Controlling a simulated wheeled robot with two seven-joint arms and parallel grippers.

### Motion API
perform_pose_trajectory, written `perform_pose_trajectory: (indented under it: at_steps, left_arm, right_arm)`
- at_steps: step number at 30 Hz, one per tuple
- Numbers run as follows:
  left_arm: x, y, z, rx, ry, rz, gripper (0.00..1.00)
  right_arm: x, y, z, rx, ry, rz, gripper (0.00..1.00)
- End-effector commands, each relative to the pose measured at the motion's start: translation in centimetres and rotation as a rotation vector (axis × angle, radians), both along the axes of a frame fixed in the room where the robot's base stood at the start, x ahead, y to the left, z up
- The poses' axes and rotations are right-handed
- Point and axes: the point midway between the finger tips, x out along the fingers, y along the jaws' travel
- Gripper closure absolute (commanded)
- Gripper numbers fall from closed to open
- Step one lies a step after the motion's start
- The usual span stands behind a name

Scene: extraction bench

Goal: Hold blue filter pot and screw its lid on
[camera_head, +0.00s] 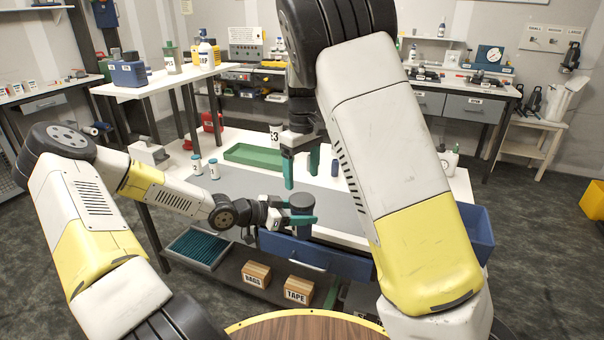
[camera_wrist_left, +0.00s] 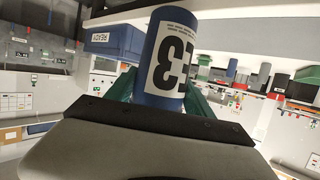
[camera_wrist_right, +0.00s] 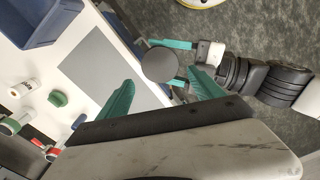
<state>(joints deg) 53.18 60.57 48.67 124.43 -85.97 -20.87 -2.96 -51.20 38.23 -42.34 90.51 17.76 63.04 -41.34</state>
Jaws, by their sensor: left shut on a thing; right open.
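The blue filter pot (camera_head: 301,204) is held upright in my left gripper (camera_head: 300,219), above the front edge of the bench. In the left wrist view the blue pot (camera_wrist_left: 171,42) shows a white label with an upside-down code, between teal fingers. In the right wrist view its round dark grey top (camera_wrist_right: 160,64) is seen from above; I cannot tell whether this is a seated lid. My right gripper (camera_head: 300,172) is open and empty, pointing down over the pot, apart from it. Its teal fingers (camera_wrist_right: 160,92) lie on either side of the pot's top in the right wrist view.
A white-labelled E3 container (camera_head: 275,133) stands behind. The grey mat (camera_head: 245,186) is largely clear.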

Motion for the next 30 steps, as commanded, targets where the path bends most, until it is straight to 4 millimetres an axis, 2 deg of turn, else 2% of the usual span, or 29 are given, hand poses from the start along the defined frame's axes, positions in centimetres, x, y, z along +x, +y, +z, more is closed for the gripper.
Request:
perform_pose_trajectory:
  at_steps: [7,10,21,25,30]
  left_arm:
    - [0.0,0.0,0.0,0.0,-0.001,0.0,1.0]
    - [0.0,0.0,0.0,0.0,-0.001,0.0,1.0]
    - [0.0,0.0,0.0,-0.001,0.0,0.0,1.0]
    - [0.0,0.0,0.0,-0.001,0.0,0.0,1.0]
    - [0.0,0.0,0.0,0.0,-0.001,0.0,1.0]
  right_arm:
    - [0.0,0.0,-0.1,-0.001,0.001,-0.003,0.24]
    - [0.0,0.0,-0.7,-0.001,0.002,-0.003,0.24]
    - [-0.1,-0.1,-6.2,-0.002,0.003,-0.005,0.24]
    - [0.0,0.0,-7.4,-0.001,0.002,-0.004,0.24]
    - [0.0,0.0,-8.0,0.0,0.0,-0.004,0.24]
